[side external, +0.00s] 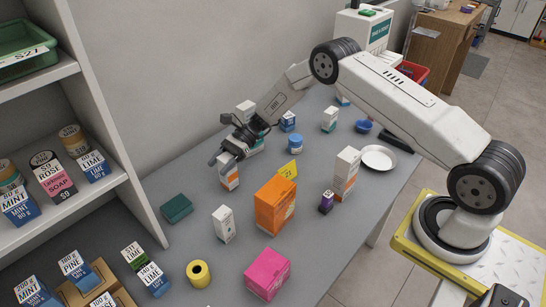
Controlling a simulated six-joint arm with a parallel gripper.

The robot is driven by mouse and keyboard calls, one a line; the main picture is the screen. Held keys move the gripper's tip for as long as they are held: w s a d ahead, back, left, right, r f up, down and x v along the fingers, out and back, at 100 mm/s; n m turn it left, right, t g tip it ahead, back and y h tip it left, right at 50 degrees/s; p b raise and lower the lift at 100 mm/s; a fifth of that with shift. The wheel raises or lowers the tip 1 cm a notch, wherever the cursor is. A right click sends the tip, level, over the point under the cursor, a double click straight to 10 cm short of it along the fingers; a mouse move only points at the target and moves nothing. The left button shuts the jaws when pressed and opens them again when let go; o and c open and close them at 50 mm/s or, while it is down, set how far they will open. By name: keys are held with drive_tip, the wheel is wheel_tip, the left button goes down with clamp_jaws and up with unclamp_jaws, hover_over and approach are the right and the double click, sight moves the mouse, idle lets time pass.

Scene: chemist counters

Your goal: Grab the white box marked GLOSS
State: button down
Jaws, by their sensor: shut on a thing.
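My gripper (228,159) is over the middle-left of the grey counter, pointing down. It is shut on a small white box with an orange lower part (230,181); the fingers hide the box's upper part. I cannot read GLOSS on it. Other white boxes stand on the counter: a small one with dark print (223,224) nearer the camera, a tall one with an orange base (346,170) to the right, and a white and green one (330,119) further back. Their print is too small to tell which is marked GLOSS.
An orange box (274,206) with a yellow tag (289,171) stands to the right of the held box. A pink box (267,274), yellow roll (198,273), dark green box (176,208), purple bottle (326,201) and white plate (379,158) are around. Shelves (70,190) rise at left.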

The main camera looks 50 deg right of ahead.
wheel_tip(320, 180, up, 9)
idle(0.5)
idle(0.4)
